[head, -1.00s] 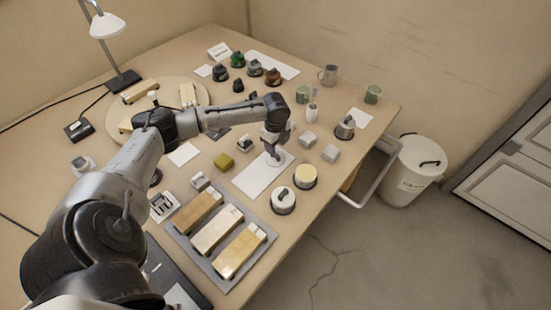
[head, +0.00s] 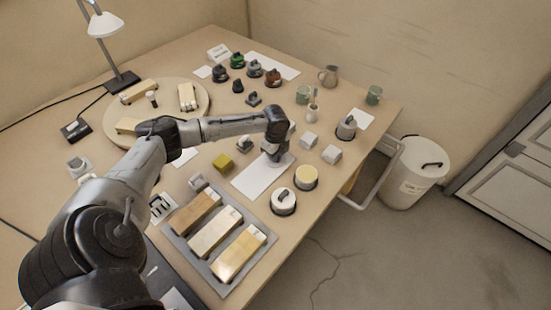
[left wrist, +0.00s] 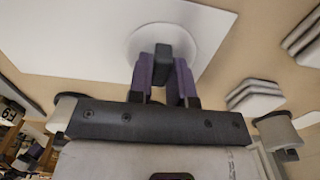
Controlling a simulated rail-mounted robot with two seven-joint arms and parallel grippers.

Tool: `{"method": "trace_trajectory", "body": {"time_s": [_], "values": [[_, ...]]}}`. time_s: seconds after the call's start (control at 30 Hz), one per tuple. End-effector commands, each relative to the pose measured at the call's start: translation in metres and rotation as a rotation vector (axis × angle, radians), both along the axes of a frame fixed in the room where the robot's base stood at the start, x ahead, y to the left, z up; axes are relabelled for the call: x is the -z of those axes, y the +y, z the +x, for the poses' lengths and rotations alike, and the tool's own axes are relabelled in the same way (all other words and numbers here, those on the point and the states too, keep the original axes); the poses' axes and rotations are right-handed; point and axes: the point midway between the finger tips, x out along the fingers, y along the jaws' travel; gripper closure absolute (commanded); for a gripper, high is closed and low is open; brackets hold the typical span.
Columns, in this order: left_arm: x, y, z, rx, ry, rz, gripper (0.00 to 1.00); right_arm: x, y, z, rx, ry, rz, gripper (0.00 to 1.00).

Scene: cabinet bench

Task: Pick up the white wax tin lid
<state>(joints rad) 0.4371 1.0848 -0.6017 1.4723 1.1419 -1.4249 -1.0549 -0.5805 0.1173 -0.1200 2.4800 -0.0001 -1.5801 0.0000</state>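The white wax tin lid (left wrist: 203,38) shows in the left wrist view as a round white disc with a dark upright handle (left wrist: 162,62). It lies flat on a white sheet. My left gripper (left wrist: 163,75) points down over the lid, its two purple-padded fingers on either side of the handle. The fingers are close to the handle, but I cannot tell whether they press on it. In the head view my left gripper (head: 275,158) is low over the white sheet (head: 254,182) and mostly hides the lid. My right gripper is not in view.
An open tin with a yellowish top (head: 306,177) and a white tin with a black handle (head: 283,201) stand right of the sheet. A grey tray (head: 262,259) holds bars. Small grey blocks (head: 331,154) and a yellow block (head: 222,161) are nearby.

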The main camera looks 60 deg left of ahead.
Motion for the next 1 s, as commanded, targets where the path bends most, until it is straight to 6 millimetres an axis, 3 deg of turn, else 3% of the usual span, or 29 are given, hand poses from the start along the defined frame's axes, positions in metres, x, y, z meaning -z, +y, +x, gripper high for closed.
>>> {"method": "trace_trajectory", "body": {"time_s": [0.2, 0.57, 0.77, 0.9, 1.0], "values": [[0.0, 0.0, 0.0, 0.0, 0.0, 0.0, 1.0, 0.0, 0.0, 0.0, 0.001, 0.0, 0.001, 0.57], [-0.004, 0.0, 0.0, 0.0, -0.001, 0.0, 1.0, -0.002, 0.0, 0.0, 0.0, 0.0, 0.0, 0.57], [-0.023, 0.001, 0.0, 0.0, -0.001, 0.0, 1.0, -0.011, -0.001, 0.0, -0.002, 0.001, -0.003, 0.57], [-0.046, 0.001, 0.001, 0.0, -0.003, 0.001, 1.0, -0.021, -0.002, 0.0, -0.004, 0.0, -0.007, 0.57], [-0.055, -0.019, 0.009, 0.004, -0.004, -0.005, 1.0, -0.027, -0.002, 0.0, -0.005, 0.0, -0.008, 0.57]]}}
